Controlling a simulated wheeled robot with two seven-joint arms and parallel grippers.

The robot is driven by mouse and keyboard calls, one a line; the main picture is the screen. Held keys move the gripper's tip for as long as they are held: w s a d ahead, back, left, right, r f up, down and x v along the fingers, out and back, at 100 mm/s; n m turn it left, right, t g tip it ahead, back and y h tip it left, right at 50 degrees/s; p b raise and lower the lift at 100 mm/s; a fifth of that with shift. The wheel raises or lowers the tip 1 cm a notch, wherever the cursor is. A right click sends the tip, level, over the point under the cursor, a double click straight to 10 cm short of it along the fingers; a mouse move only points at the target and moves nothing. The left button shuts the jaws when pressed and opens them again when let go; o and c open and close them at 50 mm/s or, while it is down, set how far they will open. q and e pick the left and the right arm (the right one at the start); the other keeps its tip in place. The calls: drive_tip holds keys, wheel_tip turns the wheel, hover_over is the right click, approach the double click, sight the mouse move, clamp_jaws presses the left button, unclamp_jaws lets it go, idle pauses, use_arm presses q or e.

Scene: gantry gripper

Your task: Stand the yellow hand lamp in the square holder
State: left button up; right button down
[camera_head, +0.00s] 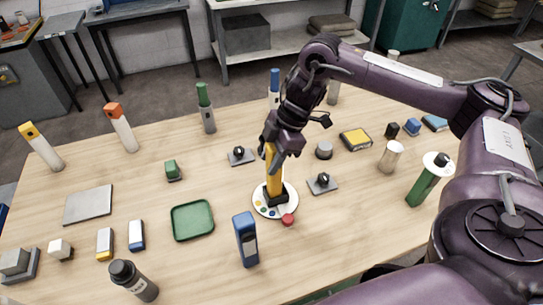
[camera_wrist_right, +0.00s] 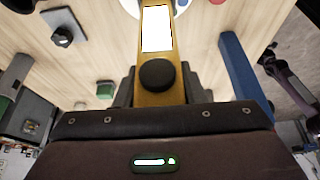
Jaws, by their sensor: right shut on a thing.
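The yellow hand lamp (camera_head: 273,172) is upright, with only a slight tilt, in my right gripper (camera_head: 277,143). The gripper is shut on its upper part. In the right wrist view the lamp (camera_wrist_right: 179,55) shows a bright white panel and a round black knob between the fingers. The lamp's lower end meets the black square holder (camera_head: 276,198), which sits on a white round plate with coloured dots (camera_head: 262,208). I cannot tell whether the lamp is fully seated in it. My left gripper does not show.
A blue hand lamp (camera_head: 246,240) stands close in front of the plate, with a red knob (camera_head: 288,219) at the plate's edge. Black-knobbed grey plates (camera_head: 322,184) (camera_head: 241,156) flank the holder. A green tray (camera_head: 192,220) lies to the left. Several other upright items stand around the table.

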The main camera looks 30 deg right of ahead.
drive_tip(key=c, duration=0.9)
unclamp_jaws()
drive_tip(key=shift+r, duration=0.15)
drive_tip(key=shift+d+r, duration=0.15)
drive_tip(key=shift+r, duration=0.1)
drive_tip(key=v, duration=0.3)
drive_tip(key=shift+r, duration=0.4)
drive_tip(key=p+v, duration=0.5)
drive_tip(key=v, duration=0.2)
drive_tip(key=shift+s+d+r, duration=0.1)
drive_tip(key=shift+d+r, duration=0.1)
drive_tip(key=shift+d, duration=0.1)
